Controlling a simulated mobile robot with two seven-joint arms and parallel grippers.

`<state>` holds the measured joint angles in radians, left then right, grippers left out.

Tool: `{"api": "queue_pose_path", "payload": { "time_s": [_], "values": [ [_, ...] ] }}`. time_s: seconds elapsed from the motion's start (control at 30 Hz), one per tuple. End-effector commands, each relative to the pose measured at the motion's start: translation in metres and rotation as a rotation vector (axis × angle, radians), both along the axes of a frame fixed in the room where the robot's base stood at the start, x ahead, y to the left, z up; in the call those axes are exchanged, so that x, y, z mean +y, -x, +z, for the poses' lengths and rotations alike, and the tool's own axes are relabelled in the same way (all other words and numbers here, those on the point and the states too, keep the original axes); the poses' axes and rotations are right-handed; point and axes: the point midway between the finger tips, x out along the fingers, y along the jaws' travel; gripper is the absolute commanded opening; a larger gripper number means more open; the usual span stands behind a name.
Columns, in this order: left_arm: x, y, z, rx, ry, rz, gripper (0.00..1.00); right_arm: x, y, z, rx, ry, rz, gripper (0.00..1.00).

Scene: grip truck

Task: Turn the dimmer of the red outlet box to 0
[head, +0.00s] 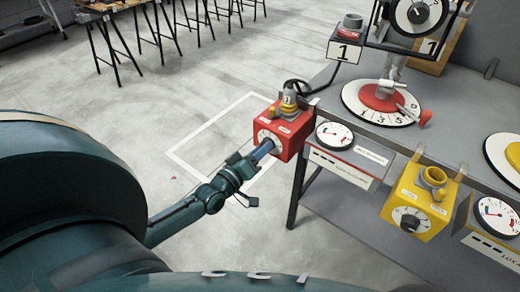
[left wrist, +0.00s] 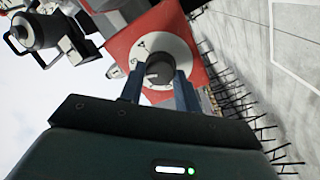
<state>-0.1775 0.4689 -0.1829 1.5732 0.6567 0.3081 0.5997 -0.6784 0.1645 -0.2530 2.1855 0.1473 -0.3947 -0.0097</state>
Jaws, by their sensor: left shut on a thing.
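The red outlet box (head: 292,122) hangs at the left end of the grey bench in the head view. A round white dial with a knob faces my left arm. In the left wrist view the red box (left wrist: 122,45) shows with its white dial (left wrist: 176,45) and the dark grey dimmer knob (left wrist: 159,72) in the middle. My left gripper (head: 262,152) reaches the dial from the left. In the left wrist view its two fingers (left wrist: 159,90) are shut on the knob, one on each side. The dial's numbers are too small to read. My right gripper is not in view.
A yellow outlet box (head: 420,200) with its own dial hangs farther right on the bench (head: 335,195). A lux meter (head: 345,150) sits beside the red box. A round numbered turntable (head: 385,103) stands behind.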

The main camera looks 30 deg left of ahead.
Motion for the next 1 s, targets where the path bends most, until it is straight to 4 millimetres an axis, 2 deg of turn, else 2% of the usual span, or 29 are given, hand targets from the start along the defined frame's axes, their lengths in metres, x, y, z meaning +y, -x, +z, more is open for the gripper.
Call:
{"api": "queue_pose_path", "payload": {
  "time_s": [1.0],
  "values": [
    [-0.0018,0.0002,-0.0021,0.076,0.965,-0.001,0.10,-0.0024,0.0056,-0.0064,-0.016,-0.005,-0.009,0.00]
  ]
}}
